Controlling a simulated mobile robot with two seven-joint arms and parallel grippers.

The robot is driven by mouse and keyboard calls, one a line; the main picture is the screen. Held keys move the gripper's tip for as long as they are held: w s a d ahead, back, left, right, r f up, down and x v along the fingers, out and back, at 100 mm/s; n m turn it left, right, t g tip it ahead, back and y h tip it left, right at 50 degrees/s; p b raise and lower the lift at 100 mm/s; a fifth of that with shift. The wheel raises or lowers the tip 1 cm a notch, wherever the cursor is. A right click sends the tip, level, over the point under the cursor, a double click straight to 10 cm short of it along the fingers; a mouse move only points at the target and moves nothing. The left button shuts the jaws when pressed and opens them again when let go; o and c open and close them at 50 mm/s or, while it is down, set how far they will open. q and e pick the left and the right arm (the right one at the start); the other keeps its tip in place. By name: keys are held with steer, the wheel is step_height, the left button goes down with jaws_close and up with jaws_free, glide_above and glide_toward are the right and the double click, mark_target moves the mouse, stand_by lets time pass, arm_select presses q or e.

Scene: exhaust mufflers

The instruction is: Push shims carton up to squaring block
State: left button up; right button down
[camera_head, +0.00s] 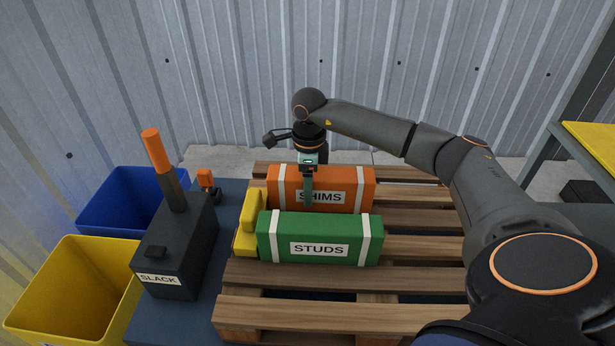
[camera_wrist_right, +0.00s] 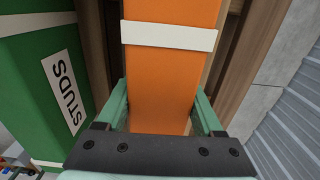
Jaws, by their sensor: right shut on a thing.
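The orange shims carton (camera_head: 345,183) lies on the wooden pallet behind the green studs carton (camera_head: 278,237). A yellow block (camera_head: 253,211), which looks like the squaring block, stands at the left ends of the cartons. I cannot tell whether the shims carton touches it. My left gripper is not in view.
A dark lever box marked SLACK (camera_head: 172,245) stands left of the pallet (camera_head: 330,313). A blue bin (camera_head: 105,205) and a yellow bin (camera_head: 70,285) are at far left. Pallet slats right of the cartons are bare. A corrugated wall (camera_head: 230,70) rises behind.

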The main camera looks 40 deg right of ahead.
steer(key=shift+c, duration=1.8)
jaws_free()
steer(key=o, duration=0.4)
steer(key=shift+c, duration=0.2)
step_height(320, 180, up, 13)
steer(key=shift+f+p, duration=0.2)
steer(key=shift+p, duration=0.75)
steer(key=shift+s+f, duration=0.1)
